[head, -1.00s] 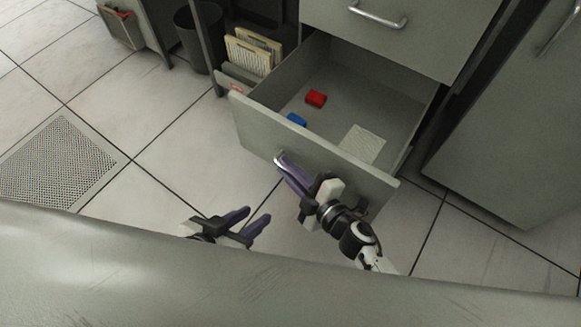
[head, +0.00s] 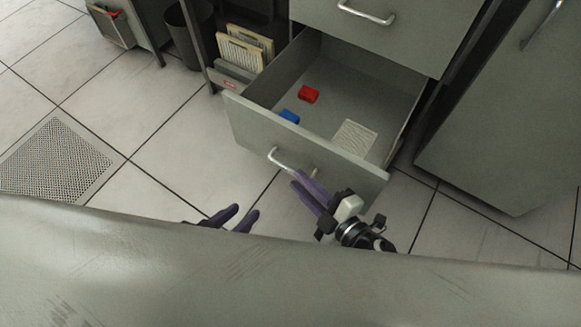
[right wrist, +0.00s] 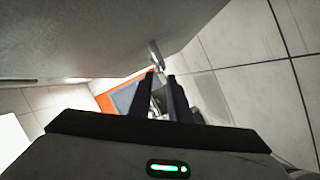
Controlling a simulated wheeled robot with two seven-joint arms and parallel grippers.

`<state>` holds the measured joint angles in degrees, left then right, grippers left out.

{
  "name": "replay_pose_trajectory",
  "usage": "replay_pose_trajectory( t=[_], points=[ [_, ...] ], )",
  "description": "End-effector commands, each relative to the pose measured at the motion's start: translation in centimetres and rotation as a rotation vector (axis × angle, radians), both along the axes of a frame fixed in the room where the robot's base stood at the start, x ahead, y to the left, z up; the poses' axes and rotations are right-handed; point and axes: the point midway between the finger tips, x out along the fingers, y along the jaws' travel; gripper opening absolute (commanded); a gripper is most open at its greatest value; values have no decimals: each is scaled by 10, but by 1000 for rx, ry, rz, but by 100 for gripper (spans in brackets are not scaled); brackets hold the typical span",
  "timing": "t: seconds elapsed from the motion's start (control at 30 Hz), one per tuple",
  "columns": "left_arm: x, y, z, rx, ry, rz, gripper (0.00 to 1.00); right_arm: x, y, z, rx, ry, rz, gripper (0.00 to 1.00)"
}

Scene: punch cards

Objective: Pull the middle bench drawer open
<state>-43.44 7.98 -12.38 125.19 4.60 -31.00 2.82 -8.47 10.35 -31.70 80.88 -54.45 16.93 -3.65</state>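The grey bench drawer (head: 245,128) stands pulled well out, below a closed drawer front (head: 415,35). Its bar handle (head: 278,160) is on the front panel and also shows in the right wrist view (right wrist: 155,55). My right gripper (head: 303,183) is just in front of the handle's right part, its fingers parted with a gap and nothing held between them. In the right wrist view the fingers (right wrist: 161,76) point toward the handle, which lies beyond the tips. My left gripper (head: 237,215) is open and empty over the floor, left of the drawer; its base is hidden.
A red block (head: 308,94), a blue block (head: 289,116) and a pale card (head: 355,136) lie in the drawer. A grey cabinet (head: 490,130) stands on the right. A dark bin (head: 190,35) and upright card stacks (head: 240,55) are behind left. The tiled floor in front is clear.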

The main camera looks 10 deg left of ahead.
Motion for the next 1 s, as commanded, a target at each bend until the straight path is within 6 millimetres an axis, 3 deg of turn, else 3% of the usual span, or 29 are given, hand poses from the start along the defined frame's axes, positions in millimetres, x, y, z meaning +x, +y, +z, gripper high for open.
replay_pose_trajectory(
  t=[0.23, 0.83, 1.0],
  points=[
    [-1, 1, 3, 6, -1, 0, 31, -18, -19, 6, -1, 0, -1, 17],
    [-1, 1, 3, 5, 0, 0, 31, -19, -20, 6, -1, 0, -1, 17],
    [-2, 1, 19, 12, 4, -4, 31, -19, -20, 25, -1, -1, -1, 17]
  ],
)
